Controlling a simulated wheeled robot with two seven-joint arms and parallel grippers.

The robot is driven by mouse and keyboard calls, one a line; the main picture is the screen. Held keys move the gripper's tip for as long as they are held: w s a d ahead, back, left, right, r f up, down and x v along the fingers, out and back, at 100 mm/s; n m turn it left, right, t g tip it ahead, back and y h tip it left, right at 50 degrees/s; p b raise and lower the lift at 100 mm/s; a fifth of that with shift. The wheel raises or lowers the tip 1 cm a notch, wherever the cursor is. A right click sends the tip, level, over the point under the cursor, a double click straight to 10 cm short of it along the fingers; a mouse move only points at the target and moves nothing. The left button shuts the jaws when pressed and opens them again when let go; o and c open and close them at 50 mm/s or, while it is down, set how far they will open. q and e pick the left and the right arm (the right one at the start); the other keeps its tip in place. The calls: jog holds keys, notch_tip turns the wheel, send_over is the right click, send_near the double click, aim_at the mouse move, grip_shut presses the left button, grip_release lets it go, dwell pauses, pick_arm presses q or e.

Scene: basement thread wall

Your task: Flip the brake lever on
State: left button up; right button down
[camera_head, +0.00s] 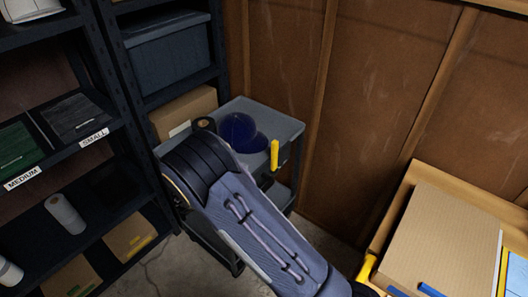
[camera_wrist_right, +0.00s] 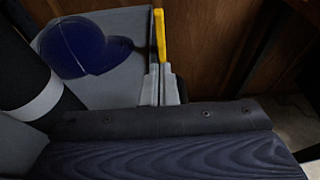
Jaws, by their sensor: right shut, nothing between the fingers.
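The yellow brake lever (camera_head: 274,155) stands nearly upright at the right side of a grey cart (camera_head: 285,112). My left gripper is not in view.
A dark shelf rack (camera_head: 100,60) with bins and boxes stands at left. A brown panelled wall (camera_head: 370,90) is close behind. A cardboard box (camera_head: 440,235) is at lower right.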

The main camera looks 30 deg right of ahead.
jog(key=p, duration=0.3)
send_near(277, 141)
jog(key=d+f, duration=0.1)
jog(key=w+d+f, duration=0.1)
jog(key=f, duration=0.1)
jog(key=w+d+f, duration=0.1)
jog(key=shift+d+f, duration=0.4)
jog(key=shift+w+d+r+g+y+p, duration=0.15)
jog(key=shift+d+r+g+y+p, duration=0.1)
jog(key=shift+d+y+p, duration=0.15)
jog(key=shift+w+d+r+g+y+p, duration=0.2)
jog(key=shift+d+r+g+y, duration=0.1)
jog(key=shift+d, duration=0.2)
jog(key=d+y+p, duration=0.1)
jog(key=d, duration=0.1)
jog(key=w+d+g+y+p, duration=0.1)
jog(key=d+y+p, duration=0.1)
jog(key=shift+w+r, duration=0.15)
jog(key=shift+w, duration=0.1)
jog(key=shift+y, duration=0.4)
jog(key=d, duration=0.1)
jog(key=w+d+f+b, duration=0.1)
jog(key=d, duration=0.1)
jog(key=shift+w+d+f, duration=0.35)
jog(key=shift+w+d, duration=0.05)
jog(key=shift+d+g, duration=0.1)
jog(key=shift+g, duration=0.15)
